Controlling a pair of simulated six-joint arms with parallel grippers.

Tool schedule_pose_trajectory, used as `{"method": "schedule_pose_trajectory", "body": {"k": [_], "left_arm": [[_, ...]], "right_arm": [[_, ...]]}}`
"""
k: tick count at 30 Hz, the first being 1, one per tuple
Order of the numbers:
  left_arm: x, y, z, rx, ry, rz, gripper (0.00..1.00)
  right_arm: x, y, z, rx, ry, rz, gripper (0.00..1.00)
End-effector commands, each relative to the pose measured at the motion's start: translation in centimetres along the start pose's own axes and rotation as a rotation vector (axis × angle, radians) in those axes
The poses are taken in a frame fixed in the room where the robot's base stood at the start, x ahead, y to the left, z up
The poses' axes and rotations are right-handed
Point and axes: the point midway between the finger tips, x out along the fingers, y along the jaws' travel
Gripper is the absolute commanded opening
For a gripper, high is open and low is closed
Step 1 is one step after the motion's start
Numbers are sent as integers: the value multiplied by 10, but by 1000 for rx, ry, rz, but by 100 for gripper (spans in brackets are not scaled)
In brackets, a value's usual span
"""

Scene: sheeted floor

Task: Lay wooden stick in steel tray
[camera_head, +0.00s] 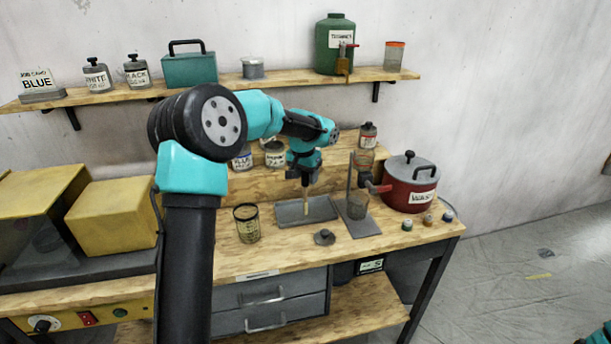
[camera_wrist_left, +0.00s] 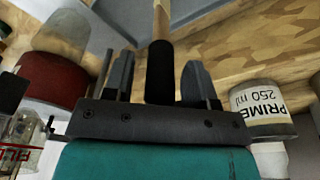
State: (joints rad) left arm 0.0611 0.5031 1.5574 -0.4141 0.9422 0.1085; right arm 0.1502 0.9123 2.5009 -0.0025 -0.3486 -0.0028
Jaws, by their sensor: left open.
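The steel tray (camera_head: 289,215) is a shallow grey tray lying on the workbench, left of a small stand. The wooden stick (camera_head: 306,207) hangs roughly upright over the tray, below my left gripper (camera_head: 304,181). I cannot tell whether its lower end touches the tray. In the left wrist view the pale stick (camera_wrist_left: 161,18) runs on from a dark cylindrical part (camera_wrist_left: 160,72) that lies between the fingers of my left gripper (camera_wrist_left: 160,85). The fingers are open, with a gap showing on each side of the dark part. My right gripper is out of view.
A wooden riser with tins is behind.

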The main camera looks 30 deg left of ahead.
Motion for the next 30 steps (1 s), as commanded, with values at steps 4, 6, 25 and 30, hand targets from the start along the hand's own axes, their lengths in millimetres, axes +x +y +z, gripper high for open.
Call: {"method": "schedule_pose_trajectory", "body": {"k": [4,6,25,30], "left_arm": [[0,0,0,0,0,0,52],[-1,0,0,0,0,0,52],[-89,0,-1,0,4,0,52],[-112,0,-1,0,2,0,52]], "right_arm": [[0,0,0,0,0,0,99],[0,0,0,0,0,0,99],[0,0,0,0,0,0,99],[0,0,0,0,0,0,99]]}}
